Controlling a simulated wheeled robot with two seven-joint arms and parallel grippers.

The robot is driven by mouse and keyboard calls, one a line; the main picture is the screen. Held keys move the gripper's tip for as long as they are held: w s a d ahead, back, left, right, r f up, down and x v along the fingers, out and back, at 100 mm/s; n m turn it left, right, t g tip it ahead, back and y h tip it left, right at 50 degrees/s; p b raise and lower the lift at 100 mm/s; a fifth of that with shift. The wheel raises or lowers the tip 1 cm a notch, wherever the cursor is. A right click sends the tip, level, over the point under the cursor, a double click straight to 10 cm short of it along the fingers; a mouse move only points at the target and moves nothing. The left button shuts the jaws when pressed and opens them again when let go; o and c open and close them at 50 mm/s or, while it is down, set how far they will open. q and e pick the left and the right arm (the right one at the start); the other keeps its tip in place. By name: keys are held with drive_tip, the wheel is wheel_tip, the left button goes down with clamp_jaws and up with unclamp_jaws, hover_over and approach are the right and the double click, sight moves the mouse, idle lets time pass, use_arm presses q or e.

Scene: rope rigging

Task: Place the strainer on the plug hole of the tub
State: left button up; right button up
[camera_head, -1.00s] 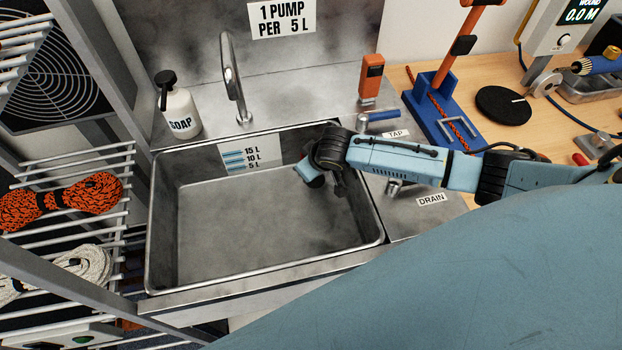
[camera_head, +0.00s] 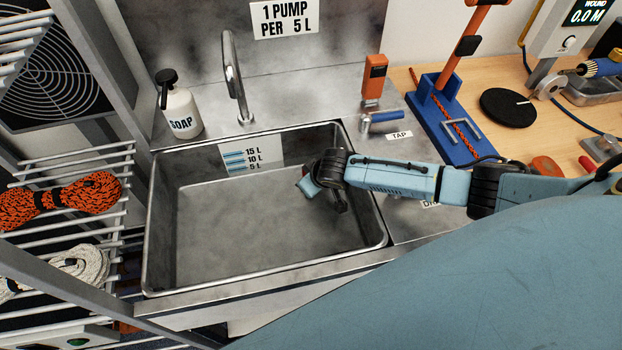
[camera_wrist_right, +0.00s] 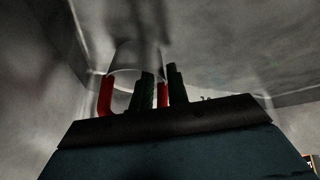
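I cannot make out the plug hole in either view. My left gripper is not in view.
A tap spout (camera_head: 233,80) and a soap bottle (camera_head: 181,112) stand behind the tub. A blue tap lever (camera_head: 384,117) is at the right. Rope coils (camera_head: 62,200) lie on the left rack. The tub's left and middle are clear.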

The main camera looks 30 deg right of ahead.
drive_tip(key=shift+o, duration=0.5)
drive_tip(key=shift+r, duration=0.25)
drive_tip(key=p+v, duration=0.3)
drive_tip(key=v, duration=0.9)
